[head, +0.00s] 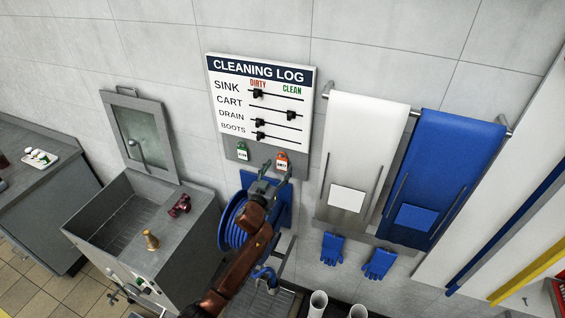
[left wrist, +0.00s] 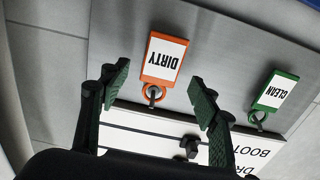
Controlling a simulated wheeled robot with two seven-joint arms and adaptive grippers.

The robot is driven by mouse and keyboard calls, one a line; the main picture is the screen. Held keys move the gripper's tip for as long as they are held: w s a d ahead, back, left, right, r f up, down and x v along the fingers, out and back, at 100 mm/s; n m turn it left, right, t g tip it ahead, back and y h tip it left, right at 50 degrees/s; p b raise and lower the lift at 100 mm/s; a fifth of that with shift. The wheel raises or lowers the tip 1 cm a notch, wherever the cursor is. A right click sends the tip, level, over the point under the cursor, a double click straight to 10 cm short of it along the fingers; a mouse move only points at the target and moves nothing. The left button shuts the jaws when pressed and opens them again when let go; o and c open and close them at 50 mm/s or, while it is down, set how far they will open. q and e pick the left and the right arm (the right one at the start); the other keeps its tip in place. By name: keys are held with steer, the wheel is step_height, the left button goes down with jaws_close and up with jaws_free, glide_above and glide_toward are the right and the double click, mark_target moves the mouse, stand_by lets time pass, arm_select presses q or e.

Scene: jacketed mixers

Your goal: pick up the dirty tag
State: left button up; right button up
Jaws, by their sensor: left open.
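The dirty tag (head: 282,161) is orange with a white label. It hangs at the lower edge of the cleaning log board (head: 261,103), right of the green clean tag (head: 242,151). In the left wrist view the dirty tag (left wrist: 164,58) hangs by its orange ring on a small hook, upside down in the picture, with the clean tag (left wrist: 274,94) to its right. My left gripper (head: 269,172) is open and empty, just below the tags. In the left wrist view its fingers (left wrist: 160,90) stand either side of the dirty tag's ring. My right gripper is not in view.
A blue hose reel (head: 236,222) is on the wall behind my left arm. White (head: 365,130) and blue (head: 450,160) aprons hang to the right, with blue gloves (head: 333,249) below. A sink (head: 128,215) stands to the left.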

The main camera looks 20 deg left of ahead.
arm_select(q)
steer(key=shift+w, duration=1.05)
steer(key=shift+c, duration=0.7)
steer(key=c, duration=0.8)
